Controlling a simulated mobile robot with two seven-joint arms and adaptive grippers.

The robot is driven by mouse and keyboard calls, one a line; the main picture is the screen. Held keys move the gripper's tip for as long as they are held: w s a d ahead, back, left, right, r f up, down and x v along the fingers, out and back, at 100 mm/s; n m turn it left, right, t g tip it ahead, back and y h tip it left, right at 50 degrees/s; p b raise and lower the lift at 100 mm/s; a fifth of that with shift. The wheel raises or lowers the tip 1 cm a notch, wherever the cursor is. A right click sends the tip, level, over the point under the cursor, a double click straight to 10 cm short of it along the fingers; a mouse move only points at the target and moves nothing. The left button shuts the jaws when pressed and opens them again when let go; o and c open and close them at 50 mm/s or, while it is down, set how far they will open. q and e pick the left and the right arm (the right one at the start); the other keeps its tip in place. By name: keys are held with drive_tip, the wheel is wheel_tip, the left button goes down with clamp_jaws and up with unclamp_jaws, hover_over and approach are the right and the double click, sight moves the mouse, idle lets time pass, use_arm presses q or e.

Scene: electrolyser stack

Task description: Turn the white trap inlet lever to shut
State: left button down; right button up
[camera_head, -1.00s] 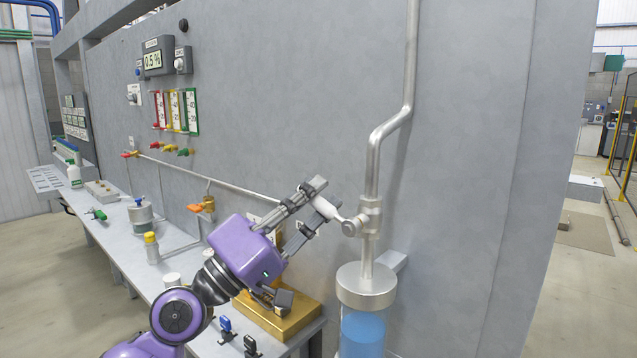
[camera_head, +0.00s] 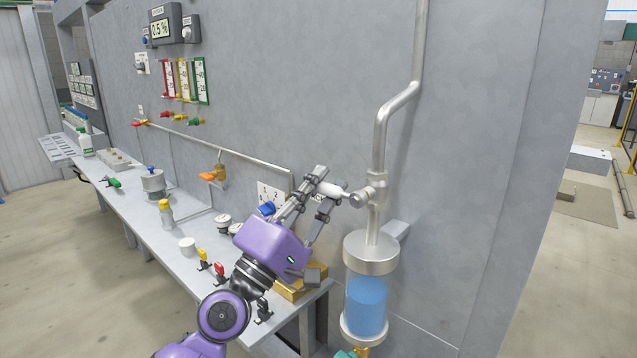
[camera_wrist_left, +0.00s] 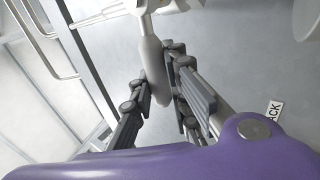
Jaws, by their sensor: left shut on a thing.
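The white trap inlet lever (camera_head: 333,190) sticks out to the left from the valve (camera_head: 376,190) on the steel pipe, roughly level. Below the valve stands the trap, a metal-capped cylinder with blue liquid (camera_head: 367,305). My left gripper (camera_head: 322,184) has its two fingers on either side of the lever's outer part and is shut on it. In the left wrist view the white lever (camera_wrist_left: 151,60) runs down between the dark finger pads (camera_wrist_left: 160,92). My right gripper is in neither view.
A bench (camera_head: 150,225) along the grey wall panel holds several small valves, a yellow-capped bottle (camera_head: 166,213) and coloured levers. A brass block (camera_head: 290,290) sits under my left gripper. The wall right of the pipe is clear.

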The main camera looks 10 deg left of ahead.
use_arm(q)
drive_tip(key=shift+f, duration=0.3)
drive_tip(key=c, duration=2)
unclamp_jaws()
drive_tip(key=shift+c, duration=0.2)
drive_tip(key=o, duration=0.4)
drive_tip(key=shift+r, duration=0.15)
drive_tip(key=v, duration=1.2)
